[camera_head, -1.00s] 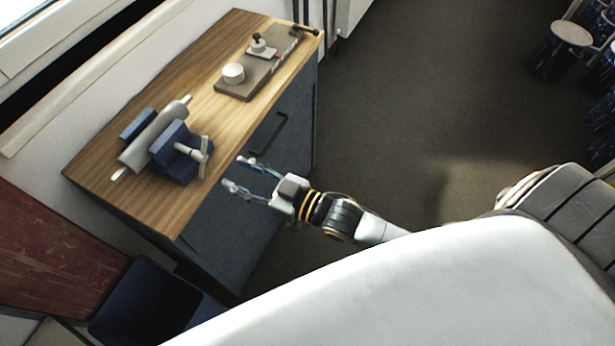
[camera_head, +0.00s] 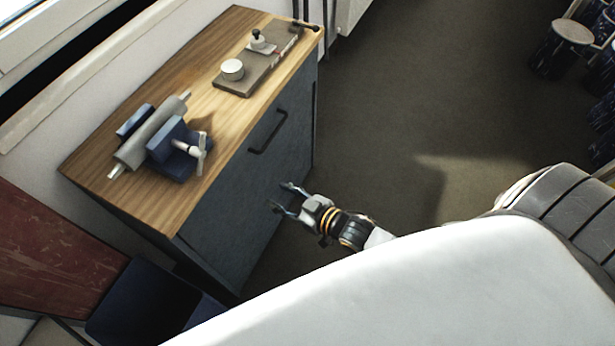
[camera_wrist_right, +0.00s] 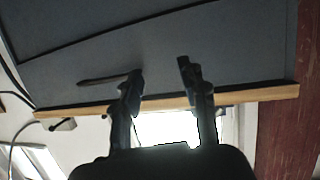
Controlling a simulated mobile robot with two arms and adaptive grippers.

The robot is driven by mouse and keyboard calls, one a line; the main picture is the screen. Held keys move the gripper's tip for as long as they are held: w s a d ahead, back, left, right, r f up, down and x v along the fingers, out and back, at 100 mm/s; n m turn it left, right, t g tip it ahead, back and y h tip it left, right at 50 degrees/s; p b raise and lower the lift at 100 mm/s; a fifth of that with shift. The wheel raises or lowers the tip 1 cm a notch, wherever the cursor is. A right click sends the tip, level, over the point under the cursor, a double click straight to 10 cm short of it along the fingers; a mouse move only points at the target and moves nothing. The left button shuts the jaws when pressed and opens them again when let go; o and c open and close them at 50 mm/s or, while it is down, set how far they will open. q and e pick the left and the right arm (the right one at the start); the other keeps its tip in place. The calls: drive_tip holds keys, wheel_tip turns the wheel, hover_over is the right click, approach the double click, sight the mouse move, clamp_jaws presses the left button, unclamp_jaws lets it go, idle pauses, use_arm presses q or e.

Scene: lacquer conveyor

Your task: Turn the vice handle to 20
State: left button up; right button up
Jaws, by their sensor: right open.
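The blue vice (camera_head: 173,152) is fixed near the front edge of the wooden worktop and clamps a grey cylinder (camera_head: 150,135). Its pale handle (camera_head: 199,152) sticks out on the side facing me, with a crossbar that looks tilted. Any scale or number on it is too small to read. My right gripper (camera_head: 281,197) is open and empty, in front of the cabinet's dark front. It is below and to the right of the handle and clear of it. In the right wrist view my gripper's two fingers (camera_wrist_right: 160,72) are apart with nothing between them. My left gripper is not in view.
The wooden worktop (camera_head: 215,110) holds a board (camera_head: 262,72) with a white round piece (camera_head: 232,69) at the far end. The cabinet has a dark bar handle (camera_head: 268,134). A dark blue bin (camera_head: 150,300) stands at lower left. The floor to the right is open.

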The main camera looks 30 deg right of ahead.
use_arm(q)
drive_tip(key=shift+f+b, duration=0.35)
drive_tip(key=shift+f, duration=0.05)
use_arm(e)
drive_tip(key=s+d+f+g+h, duration=0.1)
drive_tip(key=d+f, duration=0.1)
drive_tip(key=f, duration=0.4)
drive_tip(key=s+d+f+m+g+h, duration=0.1)
drive_tip(key=s+d+f, duration=0.1)
drive_tip(key=f, duration=0.5)
drive_tip(key=shift+s+d+f+h, duration=0.3)
drive_tip(key=shift+d+h, duration=0.1)
drive_tip(key=shift+d, duration=0.15)
